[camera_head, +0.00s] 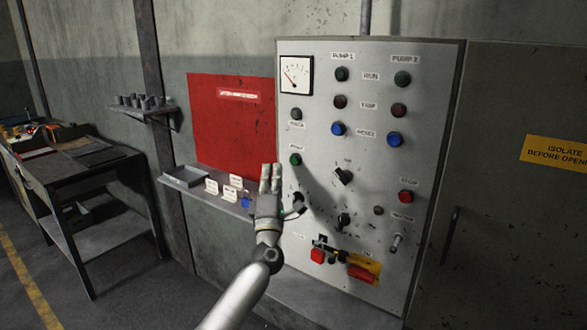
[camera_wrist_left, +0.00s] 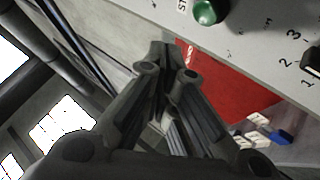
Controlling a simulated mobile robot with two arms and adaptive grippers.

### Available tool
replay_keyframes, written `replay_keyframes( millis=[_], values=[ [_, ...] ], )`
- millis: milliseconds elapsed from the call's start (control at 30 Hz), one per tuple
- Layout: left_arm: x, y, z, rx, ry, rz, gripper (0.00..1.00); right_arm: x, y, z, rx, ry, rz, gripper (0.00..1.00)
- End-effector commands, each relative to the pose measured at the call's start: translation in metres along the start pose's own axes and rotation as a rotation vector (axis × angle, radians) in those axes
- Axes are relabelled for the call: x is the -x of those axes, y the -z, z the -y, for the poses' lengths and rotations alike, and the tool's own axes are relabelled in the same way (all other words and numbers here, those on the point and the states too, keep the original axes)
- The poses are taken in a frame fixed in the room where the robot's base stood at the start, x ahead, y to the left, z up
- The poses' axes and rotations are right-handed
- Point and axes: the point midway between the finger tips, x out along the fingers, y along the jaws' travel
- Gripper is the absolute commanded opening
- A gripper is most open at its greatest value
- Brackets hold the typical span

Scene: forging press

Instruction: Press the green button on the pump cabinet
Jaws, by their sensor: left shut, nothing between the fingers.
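The pump cabinet (camera_head: 318,130) is a grey panel with labelled buttons, lamps and switches. The green button (camera_head: 296,159) sits near its left edge, below a dark lamp. It also shows at the top of the left wrist view as a green button (camera_wrist_left: 208,11), cut by the frame edge. My left gripper (camera_head: 270,168) is shut and empty, its fingers pointing up, just left of and a little below the green button in the head view. In the left wrist view the closed fingertips (camera_wrist_left: 168,58) are apart from the button. My right gripper is not in view.
A red stop button (camera_head: 406,196), blue buttons (camera_head: 338,128) and a yellow-and-red switch (camera_head: 363,270) are on the same panel. A red board (camera_head: 225,125) hangs behind left, above a shelf with small cards (camera_head: 229,193). A workbench (camera_head: 85,165) stands far left.

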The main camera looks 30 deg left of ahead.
Motion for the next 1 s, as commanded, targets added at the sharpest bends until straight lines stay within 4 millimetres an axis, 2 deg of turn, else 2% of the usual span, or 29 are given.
replay_keyframes(
  millis=[33,100,300,1000],
  values=[
    [-0.003,-0.004,0.006,0.001,-0.002,0.000,0.00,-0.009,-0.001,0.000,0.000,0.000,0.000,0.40],
    [-0.009,-0.008,0.011,0.001,-0.001,-0.001,0.00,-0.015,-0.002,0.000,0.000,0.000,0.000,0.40],
    [-0.022,-0.017,0.018,0.000,-0.001,-0.001,0.00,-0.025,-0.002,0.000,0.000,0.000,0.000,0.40],
    [-0.027,-0.020,0.019,0.000,-0.001,0.001,0.00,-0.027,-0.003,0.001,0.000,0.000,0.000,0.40]
  ],
)
